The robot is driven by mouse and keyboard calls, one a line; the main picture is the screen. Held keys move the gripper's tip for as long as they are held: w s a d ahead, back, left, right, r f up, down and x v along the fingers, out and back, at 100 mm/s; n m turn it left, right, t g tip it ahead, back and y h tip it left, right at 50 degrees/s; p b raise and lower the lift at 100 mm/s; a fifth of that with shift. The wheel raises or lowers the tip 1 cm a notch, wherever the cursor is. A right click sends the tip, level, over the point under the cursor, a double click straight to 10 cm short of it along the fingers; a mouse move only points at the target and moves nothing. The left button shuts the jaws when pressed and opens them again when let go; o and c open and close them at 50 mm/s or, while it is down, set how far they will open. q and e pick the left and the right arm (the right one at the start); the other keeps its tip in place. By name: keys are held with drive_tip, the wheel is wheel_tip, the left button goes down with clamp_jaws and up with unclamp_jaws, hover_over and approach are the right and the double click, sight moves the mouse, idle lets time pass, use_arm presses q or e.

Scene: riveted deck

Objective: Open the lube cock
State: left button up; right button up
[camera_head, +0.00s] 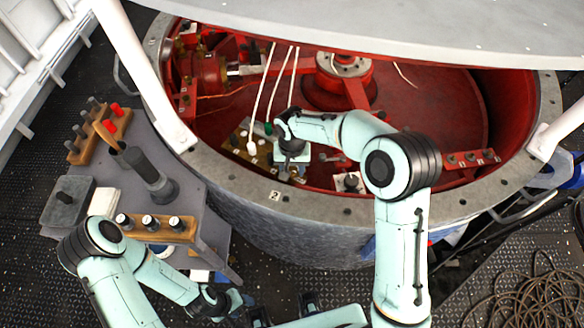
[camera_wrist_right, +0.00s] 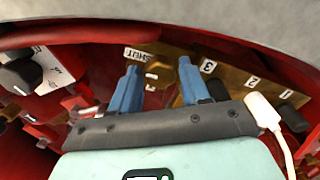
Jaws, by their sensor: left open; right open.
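My right gripper (camera_head: 290,160) reaches over the tub rim, above the small fittings inside. In the right wrist view its two blue fingers (camera_wrist_right: 160,90) are apart, with nothing seen gripped. Beyond them is a brass plate (camera_wrist_right: 232,76) with a SHUT label and numbers 1, 2 and 3. Small white tags (camera_wrist_right: 151,80) show between the fingers. No lube cock can be told for certain; the gripper hides part of this area. In the head view the brass plate (camera_head: 240,140) is left of the gripper. My left gripper (camera_head: 285,310) is low at the bottom edge, apart from the tub.
The tub's grey rim (camera_head: 330,206) curves in front. A grey bench (camera_head: 205,225) with switches stands left; cables (camera_head: 535,300) lie at lower right.

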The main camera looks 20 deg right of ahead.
drive_tip(key=c, duration=0.8)
drive_tip(key=shift+o, duration=0.2)
use_arm(q)
drive_tip(key=shift+r, duration=0.1)
use_arm(e)
drive_tip(key=shift+n, duration=0.4)
drive_tip(key=n, duration=0.4)
drive_tip(key=shift+p, duration=0.4)
drive_tip(key=n, duration=0.4)
drive_tip(key=shift+w+p, duration=0.1)
drive_tip(key=shift+p, duration=0.3)
drive_tip(key=n+p, duration=0.1)
drive_tip(key=n, duration=0.3)
drive_tip(key=shift+r+n, duration=0.1)
drive_tip(key=shift+n, duration=0.3)
use_arm(q)
drive_tip(key=shift+w+r+p, duration=0.3)
drive_tip(key=shift+w+r, duration=0.55)
drive_tip(key=shift+r, duration=0.3)
drive_tip(key=shift+w+r+p, duration=0.3)
drive_tip(key=shift+w+r, duration=0.55)
drive_tip(key=shift+r, duration=0.3)
use_arm(e)
drive_tip(key=shift+n, duration=2.1)
use_arm(q)
drive_tip(key=shift+r, duration=0.1)
